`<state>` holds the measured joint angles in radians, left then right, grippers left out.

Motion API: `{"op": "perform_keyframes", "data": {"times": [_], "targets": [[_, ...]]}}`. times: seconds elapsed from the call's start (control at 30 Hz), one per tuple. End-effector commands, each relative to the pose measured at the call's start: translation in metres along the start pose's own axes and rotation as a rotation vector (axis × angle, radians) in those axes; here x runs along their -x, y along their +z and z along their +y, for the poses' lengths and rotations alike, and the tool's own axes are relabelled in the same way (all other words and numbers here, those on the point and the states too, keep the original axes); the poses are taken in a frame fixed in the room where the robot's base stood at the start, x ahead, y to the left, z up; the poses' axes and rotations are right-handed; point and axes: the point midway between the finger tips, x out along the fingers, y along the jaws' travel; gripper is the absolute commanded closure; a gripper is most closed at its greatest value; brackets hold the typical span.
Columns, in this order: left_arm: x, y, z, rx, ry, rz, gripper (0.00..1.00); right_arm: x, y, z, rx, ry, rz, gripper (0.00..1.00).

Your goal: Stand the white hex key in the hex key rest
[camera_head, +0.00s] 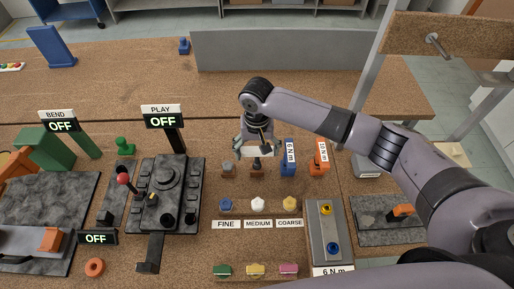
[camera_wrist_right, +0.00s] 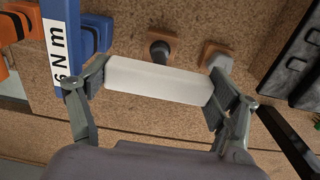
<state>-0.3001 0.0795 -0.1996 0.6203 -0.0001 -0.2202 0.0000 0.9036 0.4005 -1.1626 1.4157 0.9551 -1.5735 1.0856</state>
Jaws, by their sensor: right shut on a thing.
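My right gripper (camera_head: 256,146) is above the row of small stands in the head view. In the right wrist view my right gripper (camera_wrist_right: 150,95) is shut on a white bar (camera_wrist_right: 158,82), which I take to be the white hex key. The bar lies crosswise between the two fingers, clear of the bench. Beyond it are a stand with a dark top (camera_wrist_right: 160,48) and a stand with a grey top (camera_wrist_right: 216,55), both on brown bases. I cannot tell which piece is the hex key rest. My left gripper is not in view.
A blue 6 N m tool (camera_head: 289,160) and an orange tool (camera_head: 319,158) stand right of the gripper. Blue, white and yellow pieces sit behind the FINE, MEDIUM and COARSE labels (camera_head: 258,223). A black control fixture (camera_head: 165,195) stands left. A grey panel (camera_head: 280,52) stands behind.

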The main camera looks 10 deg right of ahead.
Motion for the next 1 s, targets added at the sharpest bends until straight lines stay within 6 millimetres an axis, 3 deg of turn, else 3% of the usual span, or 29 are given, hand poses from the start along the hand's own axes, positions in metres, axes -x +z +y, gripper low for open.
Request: {"op": "perform_keyframes", "data": {"times": [0.6,0.63,0.87,1.0], "targets": [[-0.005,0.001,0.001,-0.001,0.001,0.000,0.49,-0.019,0.000,0.000,0.000,-0.001,0.000,0.79],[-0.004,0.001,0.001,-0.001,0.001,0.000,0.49,-0.018,0.000,0.000,0.000,-0.001,0.001,0.16],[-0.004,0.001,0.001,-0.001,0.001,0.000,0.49,-0.018,0.000,0.000,0.000,-0.001,0.001,0.01],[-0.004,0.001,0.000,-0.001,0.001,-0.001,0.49,-0.018,0.000,0.000,0.000,-0.001,0.001,0.00]]}}
